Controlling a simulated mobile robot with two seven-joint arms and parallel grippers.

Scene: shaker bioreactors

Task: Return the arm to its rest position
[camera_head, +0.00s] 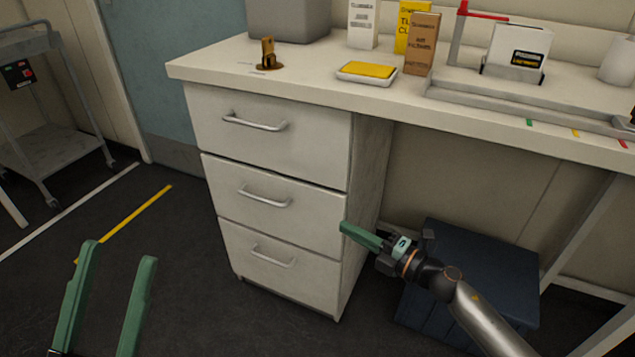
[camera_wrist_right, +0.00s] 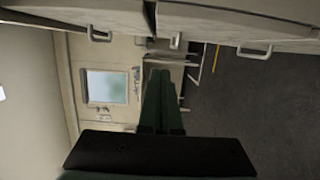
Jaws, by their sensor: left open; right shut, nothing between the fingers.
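My right gripper (camera_head: 346,229) has green fingers closed together with nothing between them. In the head view it is in front of the drawer unit's right side, below the bench top, with its arm coming in from the lower right. Its closed fingers also show in the right wrist view (camera_wrist_right: 160,100). My left gripper (camera_head: 112,275) is at the lower left over the dark floor, its two green fingers spread apart and empty. The white drawer unit (camera_head: 270,155) has three drawers, which look closed, each with a metal handle.
The bench top (camera_head: 300,75) holds a yellow sponge on a dish (camera_head: 367,71), a brass-coloured piece (camera_head: 267,54), several boxes and a grey rack (camera_head: 520,100). A dark blue box (camera_head: 480,260) stands under the bench. A grey cart (camera_head: 50,150) is at left.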

